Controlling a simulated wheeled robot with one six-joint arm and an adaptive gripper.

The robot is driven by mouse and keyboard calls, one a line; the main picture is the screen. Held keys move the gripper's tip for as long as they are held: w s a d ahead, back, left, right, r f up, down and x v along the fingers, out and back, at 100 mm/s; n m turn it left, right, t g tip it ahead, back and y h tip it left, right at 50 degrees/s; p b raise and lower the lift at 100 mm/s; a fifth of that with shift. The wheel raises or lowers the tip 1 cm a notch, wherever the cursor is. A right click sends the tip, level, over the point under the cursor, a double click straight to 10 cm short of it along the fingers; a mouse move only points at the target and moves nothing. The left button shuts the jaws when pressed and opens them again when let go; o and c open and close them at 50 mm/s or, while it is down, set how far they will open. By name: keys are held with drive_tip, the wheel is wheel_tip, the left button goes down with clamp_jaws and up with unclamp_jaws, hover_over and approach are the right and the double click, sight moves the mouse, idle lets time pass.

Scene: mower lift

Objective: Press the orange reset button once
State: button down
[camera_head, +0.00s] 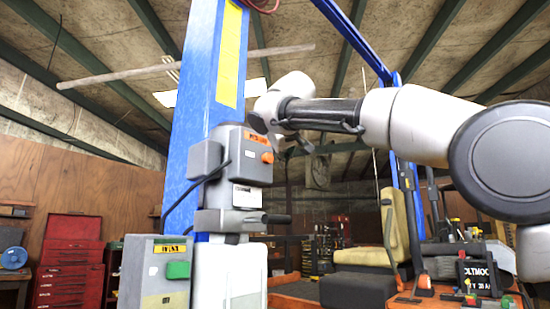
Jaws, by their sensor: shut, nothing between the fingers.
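The orange reset button (267,157) protrudes from the right face of a grey control box (246,160) on the blue lift post. An orange label sits just above it. My gripper (301,145) is small and dark, below the end of my white and black arm, to the right of the button. It is shut with nothing in it. A gap shows between it and the button in this view; the depth between them is unclear. Part of my gripper is hidden by my wrist.
A blue post (205,90) rises behind the control box. A second grey box (155,272) with a green button (178,270) is at lower left. A mower with a tan seat (393,225) stands at right. A red tool chest (68,262) is at far left.

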drive_tip(key=shift+w+a, duration=0.1)
drive_tip(key=shift+a, duration=0.05)
idle(0.5)
drive_tip(key=shift+s+d, duration=0.6)
drive_tip(key=shift+d, duration=0.2)
drive_tip(key=shift+s+d, duration=0.8)
drive_tip(key=shift+d, duration=0.2)
drive_tip(key=shift+s+d, duration=0.75)
drive_tip(key=shift+d, duration=0.2)
